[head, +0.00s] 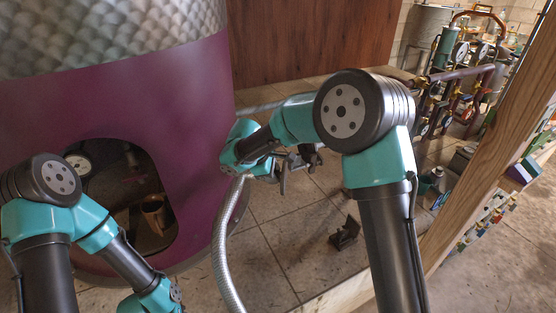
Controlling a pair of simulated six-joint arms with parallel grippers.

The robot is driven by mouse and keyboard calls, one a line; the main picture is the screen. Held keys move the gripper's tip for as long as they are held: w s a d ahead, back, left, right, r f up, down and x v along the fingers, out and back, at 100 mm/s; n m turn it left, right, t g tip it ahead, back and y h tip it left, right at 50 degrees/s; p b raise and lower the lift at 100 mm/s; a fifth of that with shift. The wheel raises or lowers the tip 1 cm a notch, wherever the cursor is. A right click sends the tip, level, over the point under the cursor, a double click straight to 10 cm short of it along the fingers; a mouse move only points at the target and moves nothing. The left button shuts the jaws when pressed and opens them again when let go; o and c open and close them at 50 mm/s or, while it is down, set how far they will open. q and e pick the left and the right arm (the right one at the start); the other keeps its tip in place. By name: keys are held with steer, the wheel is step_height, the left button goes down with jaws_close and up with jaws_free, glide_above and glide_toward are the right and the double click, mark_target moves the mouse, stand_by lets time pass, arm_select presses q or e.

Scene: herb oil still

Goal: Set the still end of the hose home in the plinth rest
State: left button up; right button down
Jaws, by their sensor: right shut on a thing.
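The hose (227,240) is a silver ribbed tube. It rises from the bottom edge beside the purple still (190,130) and passes behind my right wrist. My right gripper (297,168) is shut on the hose's end, which is mostly hidden by the wrist and fingers; a dark metal fitting shows by the fingers. A small dark bracket (345,233), which looks like the plinth rest, stands on the tiled plinth (290,240) below and to the right of the gripper, apart from it. My left gripper is out of view below the bottom edge.
The still's arched opening (115,190) holds a copper-coloured vessel (154,213) and a gauge. A wooden beam (490,150) runs along the right. Pipes and gauges (460,80) stand at the back right. The tiles around the bracket are clear.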

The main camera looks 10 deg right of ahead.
steer(key=s+a+f+m+g, duration=0.1)
steer(key=f+m, duration=0.3)
steer(key=f, duration=0.5)
steer(key=s+a+f+m+g+y, duration=0.1)
steer(key=f+m, duration=0.3)
steer(key=f, duration=0.6)
steer(key=s+a+f+m+g, duration=0.1)
steer(key=f+m, duration=0.4)
steer(key=f, duration=0.5)
steer(key=a+g, duration=0.1)
steer(key=g, duration=0.1)
steer(key=shift+a+g+y, duration=0.2)
steer(key=shift+g+y, duration=0.1)
steer(key=shift+y, duration=0.1)
steer(key=shift+r, duration=0.1)
